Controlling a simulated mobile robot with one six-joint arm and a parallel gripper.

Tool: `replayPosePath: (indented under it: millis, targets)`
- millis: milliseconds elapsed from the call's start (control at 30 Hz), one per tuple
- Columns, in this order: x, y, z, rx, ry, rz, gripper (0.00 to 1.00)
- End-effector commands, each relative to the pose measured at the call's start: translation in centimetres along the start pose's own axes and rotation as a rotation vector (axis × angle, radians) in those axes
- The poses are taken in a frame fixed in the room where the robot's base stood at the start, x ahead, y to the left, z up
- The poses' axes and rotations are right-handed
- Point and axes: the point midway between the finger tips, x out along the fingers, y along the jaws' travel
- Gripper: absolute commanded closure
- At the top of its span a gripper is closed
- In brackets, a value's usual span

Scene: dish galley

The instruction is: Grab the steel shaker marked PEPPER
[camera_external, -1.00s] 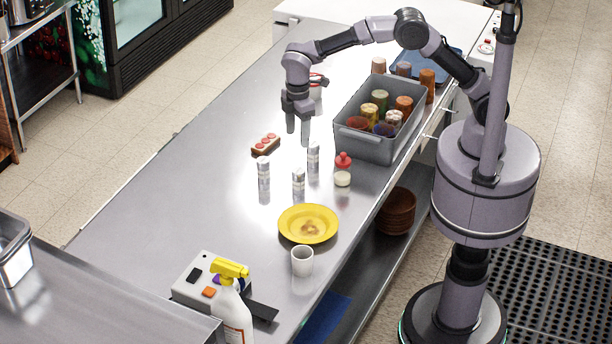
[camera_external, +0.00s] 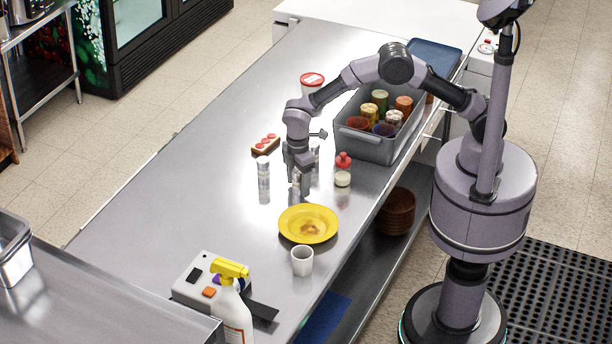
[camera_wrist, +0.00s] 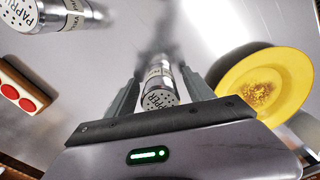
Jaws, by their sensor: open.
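The steel shaker with lettering ending in "PPER" (camera_wrist: 159,93) stands between the two fingers of my gripper (camera_wrist: 160,86) in the wrist view, its perforated lid toward the camera. The fingers are open, one on each side of it; whether either touches is unclear. In the external view my gripper (camera_external: 300,186) is low over the table and mostly hides this shaker. A similar shaker marked PAPRIKA (camera_wrist: 42,18) is at the upper left of the wrist view. A shaker (camera_external: 264,173) stands left of my gripper in the external view, and another is mostly hidden behind it.
A grey bin (camera_external: 364,146) of jars is behind. A red-dotted block (camera_external: 265,145) is at the back left.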

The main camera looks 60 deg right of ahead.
Motion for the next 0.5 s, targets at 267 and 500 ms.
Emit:
replayPosePath:
  millis: [267, 500]
  targets:
    - [-0.26, 0.00, -0.02, 0.000, 0.001, 0.000, 0.68]
    - [-0.26, 0.00, -0.03, 0.000, 0.001, 0.000, 1.00]
